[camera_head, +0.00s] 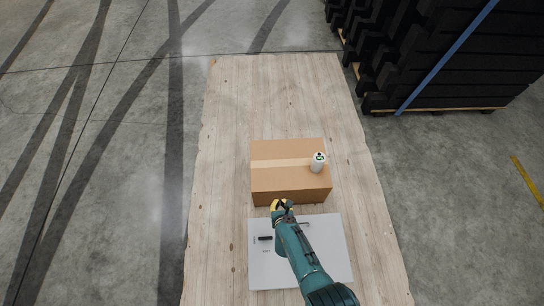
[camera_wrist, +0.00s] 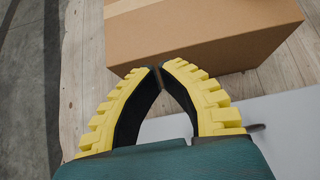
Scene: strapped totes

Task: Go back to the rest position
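My gripper (camera_head: 280,204) is above the wooden table, near the front edge of the cardboard box. In the wrist view my gripper (camera_wrist: 160,69) has its two yellow ribbed fingers curved together, tips almost touching, with nothing held between them. The closed cardboard box (camera_head: 283,186) stands on the table just beyond the fingers, and it also fills the top of the wrist view (camera_wrist: 200,35). My arm reaches in from the bottom of the head view and covers part of the white board (camera_head: 268,272).
A small black item (camera_head: 265,238) lies on the white board. The wooden table (camera_head: 270,95) is bare beyond the box. Strapped black totes (camera_head: 440,60) stand on a pallet at upper right.

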